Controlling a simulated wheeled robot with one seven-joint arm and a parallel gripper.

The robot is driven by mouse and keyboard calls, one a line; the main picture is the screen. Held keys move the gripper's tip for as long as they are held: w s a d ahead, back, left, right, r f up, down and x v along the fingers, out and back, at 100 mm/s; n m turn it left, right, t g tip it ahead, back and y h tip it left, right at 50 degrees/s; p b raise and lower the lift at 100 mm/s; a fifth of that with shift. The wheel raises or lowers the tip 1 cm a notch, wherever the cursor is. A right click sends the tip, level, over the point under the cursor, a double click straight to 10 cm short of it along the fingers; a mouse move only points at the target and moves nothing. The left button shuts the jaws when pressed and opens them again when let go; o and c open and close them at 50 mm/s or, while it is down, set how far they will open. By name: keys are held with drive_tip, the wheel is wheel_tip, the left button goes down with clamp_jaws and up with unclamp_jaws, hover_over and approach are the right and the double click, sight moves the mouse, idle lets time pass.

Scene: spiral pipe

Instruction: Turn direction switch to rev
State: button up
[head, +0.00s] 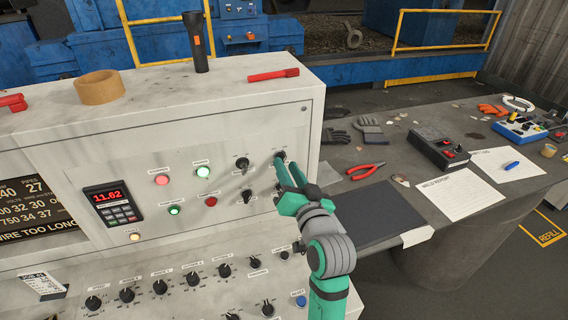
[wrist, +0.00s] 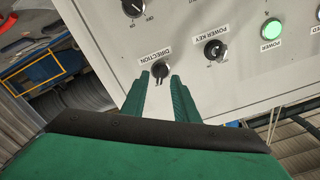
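The direction switch (wrist: 160,70) is a black rotary knob on the light grey control panel, with a DIRECTION label beside it. It also shows in the head view (head: 279,155), at the panel's upper right. My gripper (wrist: 160,80) has its two green fingers apart, with the tips on either side of the knob and a gap showing between them. In the head view my gripper (head: 280,165) reaches to the panel from the right. I cannot tell whether the fingers touch the knob. The rev marking and the knob's exact setting cannot be read.
The power key switch (wrist: 215,49) sits close beside the direction switch. Another black knob (head: 242,163) and coloured buttons are to its left in the head view. A dark workbench (head: 350,155) with pliers (head: 364,170) and gloves stands right of the panel.

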drive_tip(key=shift+x, duration=1.2)
drive_tip(key=shift+c, duration=0.6)
clamp_jaws()
drive_tip(key=shift+n, duration=0.3)
drive_tip(key=n, duration=1.1)
drive_tip(key=shift+s+a, duration=0.1)
drive_tip(key=shift+a, duration=0.1)
drive_tip(key=shift+n, duration=0.3)
